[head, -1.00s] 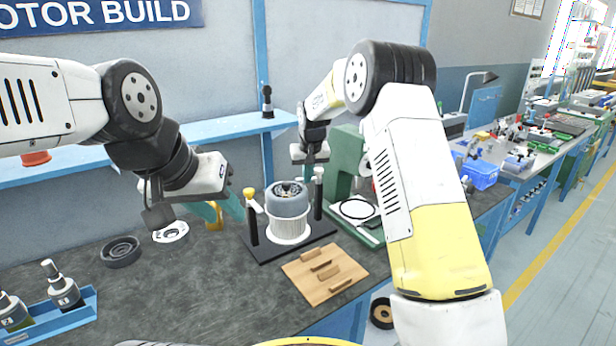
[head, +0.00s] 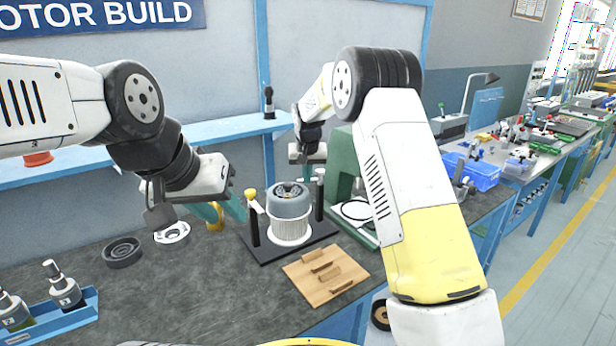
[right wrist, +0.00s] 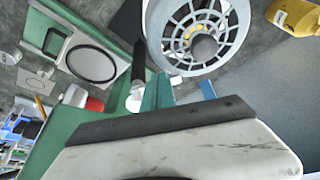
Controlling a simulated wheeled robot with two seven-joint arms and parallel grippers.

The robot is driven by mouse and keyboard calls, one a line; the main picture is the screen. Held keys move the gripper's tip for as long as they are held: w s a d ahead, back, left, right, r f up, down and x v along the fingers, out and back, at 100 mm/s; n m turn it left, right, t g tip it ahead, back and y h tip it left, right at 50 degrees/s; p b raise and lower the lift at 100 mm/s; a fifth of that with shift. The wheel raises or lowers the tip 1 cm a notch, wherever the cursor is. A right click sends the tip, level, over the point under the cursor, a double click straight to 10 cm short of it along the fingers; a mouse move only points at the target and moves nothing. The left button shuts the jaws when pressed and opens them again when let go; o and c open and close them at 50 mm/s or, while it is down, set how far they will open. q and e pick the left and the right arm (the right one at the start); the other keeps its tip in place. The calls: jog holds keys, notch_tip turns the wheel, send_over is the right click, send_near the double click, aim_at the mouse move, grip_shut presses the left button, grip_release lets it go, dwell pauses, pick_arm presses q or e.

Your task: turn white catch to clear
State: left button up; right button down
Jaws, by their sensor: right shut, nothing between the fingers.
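The white catch (head: 319,173) sits on top of the right black post of a dark fixture plate (head: 262,245). Between the posts stands a round grey motor unit (head: 288,203) with a ribbed white lower part. A yellow catch (head: 251,194) tops the left post. My right gripper (head: 306,173) is shut and empty, pointing down just left of the white catch. In the right wrist view, its teal fingers (right wrist: 158,93) are close beside the white catch (right wrist: 134,103); I cannot tell whether they touch. My left gripper (head: 222,212) appears open, left of the yellow catch.
A green press-like stand (head: 343,160) is close behind the right post. A wooden block with handles (head: 326,275) lies in front of the fixture. A dark ring (head: 122,252) and a blue tray with bottles (head: 60,322) are at the left.

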jog(key=shift+w+a, duration=0.1)
jog(key=shift+w+a+m+h, duration=0.2)
jog(key=shift+w+m+h, duration=0.1)
jog(key=shift+m, duration=0.45)
jog(key=shift+w+a+m+h, duration=0.2)
jog(key=shift+w+m+h, duration=0.1)
jog(key=shift+m, duration=0.45)
jog(key=w+m+h, duration=0.1)
jog(key=m, duration=0.2)
jog(key=w+m+g+h, duration=0.1)
jog(key=w+m, duration=0.1)
jog(key=m, duration=0.1)
jog(key=shift+w, duration=0.6)
jog(key=shift+s+d, duration=0.1)
jog(key=shift+d, duration=0.05)
